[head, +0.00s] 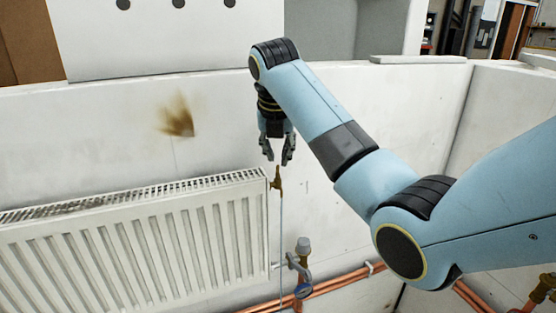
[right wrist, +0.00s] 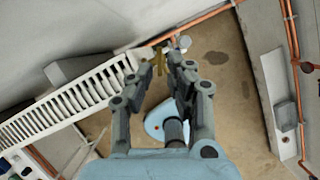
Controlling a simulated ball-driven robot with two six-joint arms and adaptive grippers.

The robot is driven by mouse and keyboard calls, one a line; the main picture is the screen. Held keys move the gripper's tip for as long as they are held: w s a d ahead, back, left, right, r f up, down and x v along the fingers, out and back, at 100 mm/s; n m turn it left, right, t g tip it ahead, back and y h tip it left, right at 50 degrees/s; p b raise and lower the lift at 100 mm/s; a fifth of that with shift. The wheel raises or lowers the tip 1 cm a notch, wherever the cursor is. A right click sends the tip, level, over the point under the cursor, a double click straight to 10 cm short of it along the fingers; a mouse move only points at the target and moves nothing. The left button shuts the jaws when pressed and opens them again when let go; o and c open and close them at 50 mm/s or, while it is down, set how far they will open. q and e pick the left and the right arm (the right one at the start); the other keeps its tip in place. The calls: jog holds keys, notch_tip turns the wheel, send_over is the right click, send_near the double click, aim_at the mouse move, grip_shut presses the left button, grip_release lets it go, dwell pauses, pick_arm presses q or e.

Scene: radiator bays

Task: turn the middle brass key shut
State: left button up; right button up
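A small brass key (head: 277,180) stands at the top right corner of the white radiator (head: 130,240). A thin pale line hangs straight down below it. My right gripper (head: 277,158) points down just above the key, with its two fingers apart and nothing held. In the right wrist view the brass key (right wrist: 159,62) shows between and beyond the open fingertips (right wrist: 160,72). I cannot tell its exact gap to the fingers or how far it is turned. Only this one brass key is clear. My left gripper is not in view.
Copper pipes (head: 335,285) run low along the wall. A bay side wall (head: 490,130) stands at the right. The wall has a brown stain (head: 178,118).

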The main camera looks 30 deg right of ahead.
aim_at(278, 166)
jog(key=shift+x, duration=2.05)
grip_shut()
